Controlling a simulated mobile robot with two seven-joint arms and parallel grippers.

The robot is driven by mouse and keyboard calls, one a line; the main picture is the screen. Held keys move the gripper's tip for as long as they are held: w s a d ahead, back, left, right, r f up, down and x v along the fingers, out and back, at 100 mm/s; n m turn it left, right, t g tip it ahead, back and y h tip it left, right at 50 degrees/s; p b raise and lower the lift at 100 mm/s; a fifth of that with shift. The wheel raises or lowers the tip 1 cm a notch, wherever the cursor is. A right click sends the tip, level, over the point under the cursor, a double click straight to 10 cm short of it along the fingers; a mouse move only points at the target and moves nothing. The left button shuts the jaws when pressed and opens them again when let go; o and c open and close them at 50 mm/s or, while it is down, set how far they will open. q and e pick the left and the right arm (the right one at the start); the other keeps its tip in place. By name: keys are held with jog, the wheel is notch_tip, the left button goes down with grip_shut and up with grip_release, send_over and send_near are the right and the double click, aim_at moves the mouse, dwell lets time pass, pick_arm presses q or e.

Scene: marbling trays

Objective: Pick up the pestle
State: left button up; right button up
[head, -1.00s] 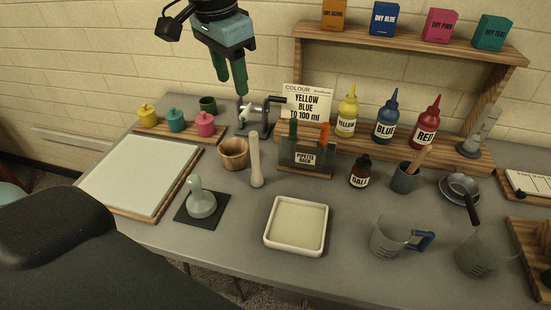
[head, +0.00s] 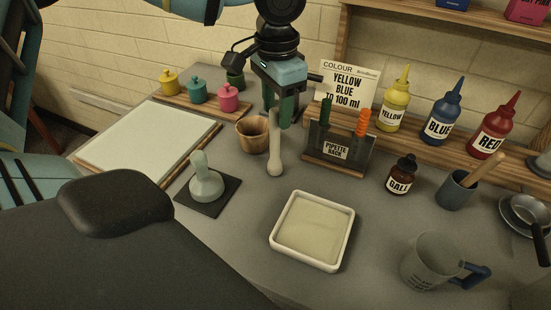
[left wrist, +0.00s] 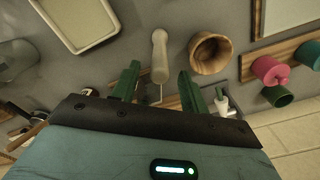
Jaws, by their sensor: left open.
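The pestle (head: 275,158) is pale and club-shaped, and appears to stand upright on the grey table, just right of the wooden mortar (head: 252,136). My left gripper (head: 279,118) is open, its green fingers pointing down around or just behind the pestle's upper end; the exact depth is hard to tell. In the left wrist view the pestle (left wrist: 160,55) lies in line with the gap between the open fingers (left wrist: 159,74), with the mortar (left wrist: 209,53) to its right. Nothing is held. My right gripper is not in view.
The pipette rack (head: 336,155) stands close right of the pestle. A glass muller (head: 206,182) on a dark mat is at front left, and a white tray (head: 346,228) at front. Lidded pots (head: 197,92) and a colour card (head: 345,82) stand behind.

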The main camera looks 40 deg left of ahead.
aim_at(275, 144)
pick_arm(q)
jog(key=shift+s+f, duration=0.15)
jog(key=shift+f, duration=0.25)
notch_tip(275, 144, down, 4)
jog(key=shift+s+f, duration=0.15)
grip_shut()
